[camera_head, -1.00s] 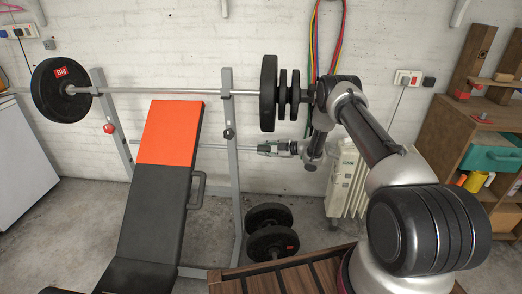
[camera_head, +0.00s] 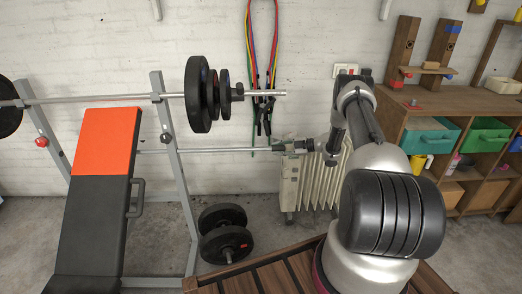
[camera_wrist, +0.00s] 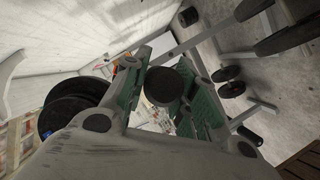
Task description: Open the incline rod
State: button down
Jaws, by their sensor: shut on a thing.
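The incline rod (camera_head: 225,150) is a thin metal bar running level below the barbell. It crosses the right rack upright and sticks out well to its right. My gripper (camera_head: 286,147) is shut on the rod's right end, in front of the white radiator. In the wrist view my gripper (camera_wrist: 158,88) shows green-padded fingers around the rod's dark round end (camera_wrist: 162,87). The bench backrest (camera_head: 103,143), orange above and black below, is tilted up. The rod's left end is not clear beside or behind it.
A loaded barbell (camera_head: 120,98) rests on the rack (camera_head: 168,135). Weight plates (camera_head: 226,243) stand on the floor at its right foot. The radiator (camera_head: 318,182) is just behind my gripper. Coloured bands hang on the wall. A wooden shelf (camera_head: 455,105) stands at right.

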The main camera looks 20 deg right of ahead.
jog(key=s+d, duration=0.2)
jog(key=d, duration=0.4)
jog(key=c, duration=1.1)
grip_release()
jog(key=shift+c, duration=0.2)
jog(key=v, duration=1.2)
jog(key=shift+f, duration=0.1)
